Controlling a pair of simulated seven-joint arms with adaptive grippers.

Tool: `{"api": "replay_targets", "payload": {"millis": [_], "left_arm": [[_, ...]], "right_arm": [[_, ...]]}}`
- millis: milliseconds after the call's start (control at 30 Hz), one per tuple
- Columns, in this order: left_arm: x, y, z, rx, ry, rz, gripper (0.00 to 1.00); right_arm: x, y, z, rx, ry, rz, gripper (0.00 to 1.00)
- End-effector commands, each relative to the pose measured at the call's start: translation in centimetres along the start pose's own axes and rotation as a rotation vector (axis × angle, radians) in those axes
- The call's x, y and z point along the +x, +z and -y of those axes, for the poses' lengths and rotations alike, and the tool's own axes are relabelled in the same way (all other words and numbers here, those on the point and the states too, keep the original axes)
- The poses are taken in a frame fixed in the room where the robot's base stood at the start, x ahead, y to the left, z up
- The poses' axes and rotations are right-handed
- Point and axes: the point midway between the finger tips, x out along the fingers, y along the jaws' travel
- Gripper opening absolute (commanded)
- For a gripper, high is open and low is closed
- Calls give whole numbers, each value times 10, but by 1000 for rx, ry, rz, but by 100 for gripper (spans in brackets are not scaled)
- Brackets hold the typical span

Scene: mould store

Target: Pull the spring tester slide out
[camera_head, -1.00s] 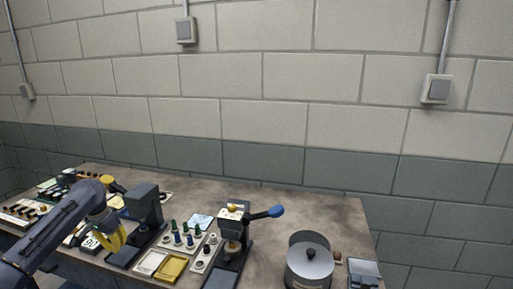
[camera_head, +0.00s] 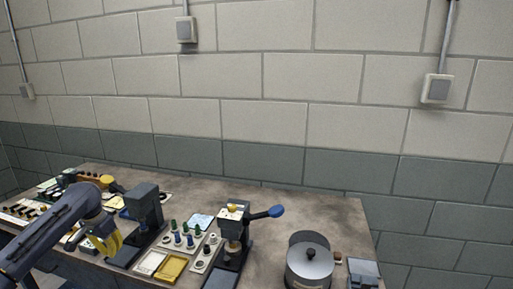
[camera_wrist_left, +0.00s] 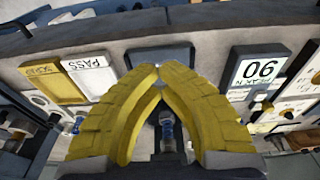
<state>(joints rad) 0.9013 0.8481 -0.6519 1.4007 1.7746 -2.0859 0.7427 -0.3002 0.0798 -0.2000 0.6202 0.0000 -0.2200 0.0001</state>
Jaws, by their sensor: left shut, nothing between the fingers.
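The spring tester is a dark grey upright block (camera_head: 145,204) on a low dark base, left of the middle of the bench in the head view. In the left wrist view a flat dark plate (camera_wrist_left: 160,55), seemingly the front end of its slide, lies just beyond my fingertips. My left gripper (camera_head: 106,250) has yellow fingers and is at the tester's left front. In the left wrist view the fingertips (camera_wrist_left: 158,73) meet, with nothing between them. I cannot tell whether they touch the plate. A blue-grey plunger-like part (camera_wrist_left: 167,125) shows between the fingers. My right gripper is out of view.
A PASS tray (camera_wrist_left: 88,75) and a yellow tray (camera_wrist_left: 50,84) lie on the other. A lever press (camera_head: 233,222) and a round metal pot (camera_head: 309,262) stand further right. The bench's back right is clear.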

Motion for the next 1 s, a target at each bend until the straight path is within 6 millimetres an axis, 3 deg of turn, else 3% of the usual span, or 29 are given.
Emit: {"api": "replay_targets", "payload": {"millis": [600,1000], "left_arm": [[-4,26,0,-1,-1,1,0],[-4,29,0,0,0,1,0]], "right_arm": [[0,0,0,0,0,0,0],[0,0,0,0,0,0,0]]}}
